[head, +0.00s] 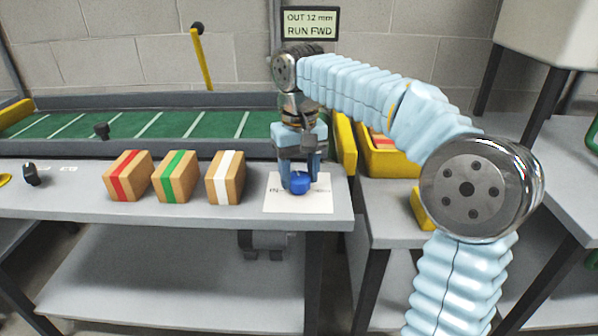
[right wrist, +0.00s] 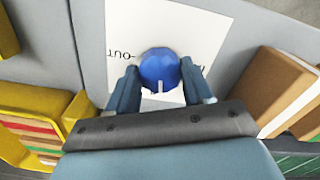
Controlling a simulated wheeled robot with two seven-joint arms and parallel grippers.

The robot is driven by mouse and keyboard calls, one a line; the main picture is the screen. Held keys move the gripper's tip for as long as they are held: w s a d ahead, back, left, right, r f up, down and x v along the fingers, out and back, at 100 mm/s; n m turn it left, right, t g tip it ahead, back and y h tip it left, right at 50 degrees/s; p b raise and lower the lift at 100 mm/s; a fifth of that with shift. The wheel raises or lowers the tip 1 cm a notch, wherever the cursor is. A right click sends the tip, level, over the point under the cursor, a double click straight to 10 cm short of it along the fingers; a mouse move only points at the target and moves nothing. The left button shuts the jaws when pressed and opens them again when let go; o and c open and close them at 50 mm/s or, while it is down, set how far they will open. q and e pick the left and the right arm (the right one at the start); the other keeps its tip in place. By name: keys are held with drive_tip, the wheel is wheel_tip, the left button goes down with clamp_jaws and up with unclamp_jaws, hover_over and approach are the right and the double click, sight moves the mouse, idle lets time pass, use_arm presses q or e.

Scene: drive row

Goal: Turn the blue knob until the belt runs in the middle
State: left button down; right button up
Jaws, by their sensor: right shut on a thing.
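The blue knob (head: 299,182) stands on a white labelled plate (head: 322,200) near the front edge of the grey bench. My right gripper (head: 298,176) points down and is shut on the knob. In the right wrist view the knob (right wrist: 160,69) sits between the two fingers, with a pale mark on its near side and "OUT" printed on the plate to its left. The display (head: 310,23) reads "OUT 12 mm" and "RUN FWD". The green belt (head: 170,124) with white cross stripes lies behind the bench. My left gripper is not in view.
Three boxes with red (head: 128,176), green (head: 175,176) and white (head: 225,177) bands stand left of the plate. A yellow bin (head: 385,160) sits right of the bench end. A small black switch (head: 31,174) is at the far left. A yellow lever (head: 203,58) rises behind the belt.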

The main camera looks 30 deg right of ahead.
drive_tip(key=n, duration=0.4)
drive_tip(key=shift+n, duration=0.4)
idle(0.4)
drive_tip(key=o, duration=1)
drive_tip(key=shift+o, duration=0.2)
